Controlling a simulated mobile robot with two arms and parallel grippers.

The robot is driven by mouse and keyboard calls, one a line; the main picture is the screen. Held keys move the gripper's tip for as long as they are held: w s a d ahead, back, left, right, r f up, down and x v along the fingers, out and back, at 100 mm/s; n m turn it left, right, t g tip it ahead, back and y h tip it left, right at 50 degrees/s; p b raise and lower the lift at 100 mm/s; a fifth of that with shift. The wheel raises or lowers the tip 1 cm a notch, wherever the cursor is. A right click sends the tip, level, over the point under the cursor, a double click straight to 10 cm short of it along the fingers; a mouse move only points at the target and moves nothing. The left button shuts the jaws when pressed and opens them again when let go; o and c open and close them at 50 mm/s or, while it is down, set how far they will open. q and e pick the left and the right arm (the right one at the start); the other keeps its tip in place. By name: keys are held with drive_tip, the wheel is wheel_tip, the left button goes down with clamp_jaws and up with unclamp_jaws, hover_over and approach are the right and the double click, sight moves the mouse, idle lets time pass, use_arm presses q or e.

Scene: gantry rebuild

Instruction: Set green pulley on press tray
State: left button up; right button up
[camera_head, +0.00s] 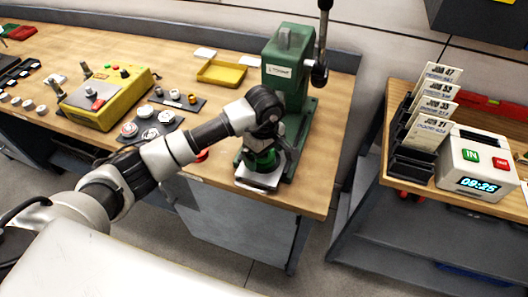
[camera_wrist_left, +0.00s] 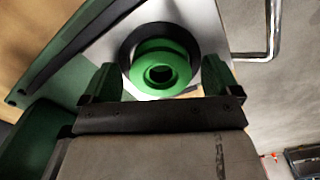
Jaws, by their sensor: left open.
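The green pulley (camera_wrist_left: 163,52) shows in the left wrist view as a round hub with a dark hole. It sits inside a dark ring on the pale press tray (camera_wrist_left: 205,30). In the head view the tray (camera_head: 257,183) is at the foot of the green press (camera_head: 291,62), near the bench's front right corner. My left gripper (camera_head: 262,166) is low over the tray. Its two fingers are apart, one on each side of the pulley, with gaps showing. The arm hides most of the pulley in the head view. My right gripper is not in view.
A dark mat with several metal parts (camera_head: 150,117) and a yellow control box (camera_head: 112,98) lie left of my arm. A yellow tray (camera_head: 222,73) is behind. The press lever (camera_head: 321,45) rises at the back. Across a floor gap stands a time clock (camera_head: 478,166).

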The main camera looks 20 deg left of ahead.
use_arm(q)
wheel_tip(320, 180, up, 11)
drive_tip(key=b, duration=0.2)
drive_tip(key=shift+f+b, duration=0.15)
drive_tip(key=shift+b, duration=0.2)
idle(0.5)
